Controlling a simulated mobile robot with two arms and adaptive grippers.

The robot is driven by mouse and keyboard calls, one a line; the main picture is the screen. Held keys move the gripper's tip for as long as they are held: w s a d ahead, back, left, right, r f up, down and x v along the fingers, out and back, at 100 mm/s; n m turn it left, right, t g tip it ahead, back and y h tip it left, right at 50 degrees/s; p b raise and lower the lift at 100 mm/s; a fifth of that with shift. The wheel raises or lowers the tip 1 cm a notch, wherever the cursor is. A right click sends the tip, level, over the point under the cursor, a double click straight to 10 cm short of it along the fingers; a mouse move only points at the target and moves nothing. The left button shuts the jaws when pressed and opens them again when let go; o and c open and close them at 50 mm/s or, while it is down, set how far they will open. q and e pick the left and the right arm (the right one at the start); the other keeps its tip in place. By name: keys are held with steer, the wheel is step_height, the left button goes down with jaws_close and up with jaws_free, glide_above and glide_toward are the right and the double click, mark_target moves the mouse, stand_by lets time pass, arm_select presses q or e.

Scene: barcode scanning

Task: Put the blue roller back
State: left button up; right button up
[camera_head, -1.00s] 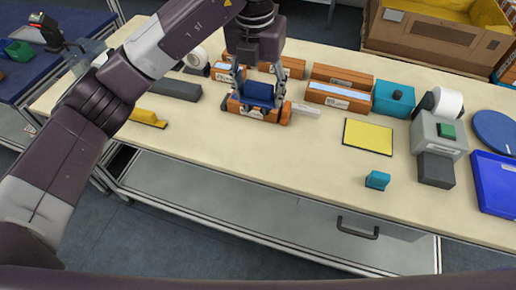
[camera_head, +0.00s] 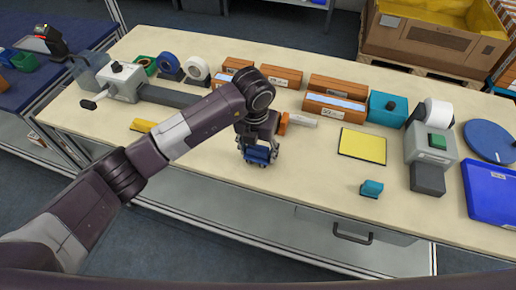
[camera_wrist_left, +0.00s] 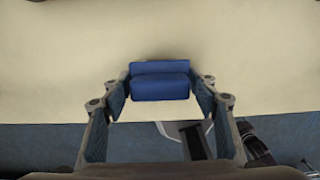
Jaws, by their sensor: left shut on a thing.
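My left gripper (camera_head: 257,155) is shut on a short, dark blue, block-like thing that I take as the blue roller (camera_head: 256,154). It is over the front part of the table, near the front edge. I cannot tell how high above the top it is. In the left wrist view the blue roller (camera_wrist_left: 160,82) sits between the two fingers, with the pale table top beyond it. My right gripper is not in view.
Orange-brown boxes (camera_head: 281,76) line the back of the pale table (camera_head: 214,178). An orange-and-white tool (camera_head: 297,120) lies behind the gripper. A yellow pad (camera_head: 362,144), a teal item (camera_head: 371,188) and a grey dispenser (camera_head: 431,146) stand to the right. The front middle is clear.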

arm_select(q)
steer(key=shift+f+b, duration=0.35)
steer(key=shift+b, duration=0.05)
steer(key=shift+s+f, duration=0.15)
steer(key=shift+f, duration=0.1)
steer(key=shift+s+f+b, duration=0.1)
steer(key=shift+f+b, duration=0.05)
steer(key=shift+b, duration=0.15)
steer(key=shift+c, duration=1.4)
steer(key=o, duration=1.4)
steer(key=shift+a+f, duration=0.1)
steer(key=shift+o, duration=1.1)
steer(key=shift+w, duration=0.3)
